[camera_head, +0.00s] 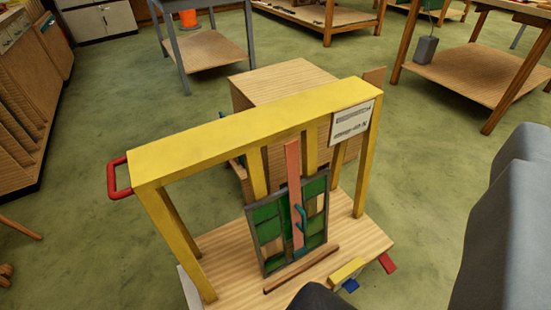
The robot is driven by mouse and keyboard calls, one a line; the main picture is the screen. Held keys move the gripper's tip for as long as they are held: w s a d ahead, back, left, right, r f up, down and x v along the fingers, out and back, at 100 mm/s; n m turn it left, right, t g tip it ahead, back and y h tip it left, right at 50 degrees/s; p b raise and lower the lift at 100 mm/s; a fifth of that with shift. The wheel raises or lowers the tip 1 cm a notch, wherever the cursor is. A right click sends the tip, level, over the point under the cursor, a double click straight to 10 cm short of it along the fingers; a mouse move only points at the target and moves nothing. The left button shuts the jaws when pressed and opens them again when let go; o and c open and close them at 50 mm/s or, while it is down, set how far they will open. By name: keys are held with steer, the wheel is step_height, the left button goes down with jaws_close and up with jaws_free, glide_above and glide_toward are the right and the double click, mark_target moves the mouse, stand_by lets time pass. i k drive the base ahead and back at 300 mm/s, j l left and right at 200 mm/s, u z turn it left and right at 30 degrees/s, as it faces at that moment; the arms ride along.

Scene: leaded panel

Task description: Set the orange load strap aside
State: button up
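The orange load strap (293,185) is a flat salmon-orange strip. It stands upright in front of the leaded panel (268,231), which has green and tan panes in a dark frame. A teal hooked piece (301,218) sits at the strap's lower part; I cannot tell how it is fixed. The panel stands under a yellow frame (240,127) on a wooden base (345,236). Large grey parts of mine fill the right edge, and a dark part shows at the bottom edge. My fingertips cannot be made out, and nothing of mine visibly touches the strap.
A red handle (116,178) juts from the frame's left end, and a white label (352,121) hangs at its right. A wooden box (283,78) stands behind. A wooden strip (302,269) and a yellow block (347,271) lie in front. Benches stand farther back; green floor between is open.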

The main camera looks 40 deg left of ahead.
mark_target(298, 216)
steer(key=k+l+u, duration=0.1)
steer(key=u, duration=0.3)
steer(key=k+u, duration=0.15)
steer(key=u, duration=0.25)
